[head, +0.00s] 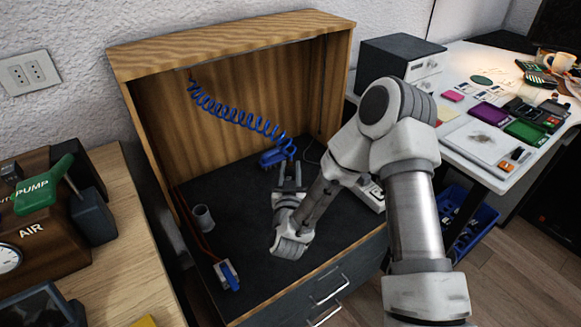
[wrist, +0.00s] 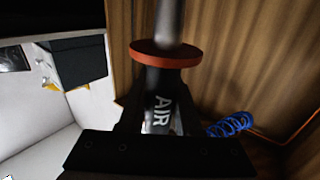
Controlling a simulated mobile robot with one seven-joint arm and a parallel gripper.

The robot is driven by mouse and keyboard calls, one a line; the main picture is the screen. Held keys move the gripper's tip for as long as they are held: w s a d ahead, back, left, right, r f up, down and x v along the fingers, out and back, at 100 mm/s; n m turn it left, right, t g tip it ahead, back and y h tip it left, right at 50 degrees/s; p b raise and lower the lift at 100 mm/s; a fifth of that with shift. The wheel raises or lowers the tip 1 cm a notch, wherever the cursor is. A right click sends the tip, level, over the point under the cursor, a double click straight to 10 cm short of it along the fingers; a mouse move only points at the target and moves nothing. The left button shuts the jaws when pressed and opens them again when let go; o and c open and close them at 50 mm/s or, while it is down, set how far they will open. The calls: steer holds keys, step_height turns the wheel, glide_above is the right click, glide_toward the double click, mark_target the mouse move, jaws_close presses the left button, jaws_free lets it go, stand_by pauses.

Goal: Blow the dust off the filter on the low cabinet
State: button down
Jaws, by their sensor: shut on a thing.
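My gripper (head: 289,165) reaches over the dark top of the low cabinet (head: 245,195). In the wrist view it is shut on a dark air tool (wrist: 160,105) marked AIR, with an orange-red ring and a grey tube pointing away. In the head view a blue piece (head: 274,157) at the end of the coiled blue hose (head: 235,115) shows by the fingertips; whether it is part of the held tool is unclear. A small grey open cylinder (head: 203,218), perhaps the filter, stands at the cabinet's left, apart from my gripper. Dust on it cannot be made out.
A wooden frame (head: 230,50) encloses the cabinet's back and sides. A blue-and-white item (head: 227,275) with a red hose lies front left. An air pump (head: 45,195) stands on the left bench. A dark box (head: 400,66) and a cluttered white table (head: 475,160) are at right.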

stand_by(0.4)
steer(key=w+d, duration=0.2)
steer(key=shift+d+b, duration=0.35)
steer(key=shift+d, duration=0.05)
stand_by(0.3)
steer(key=a, duration=0.1)
steer(key=a+b, duration=0.1)
steer(key=a, duration=0.2)
steer(key=shift+s+b, duration=0.25)
steer(key=shift+b, duration=0.05)
stand_by(0.8)
steer(key=shift+r, duration=0.1)
stand_by(0.4)
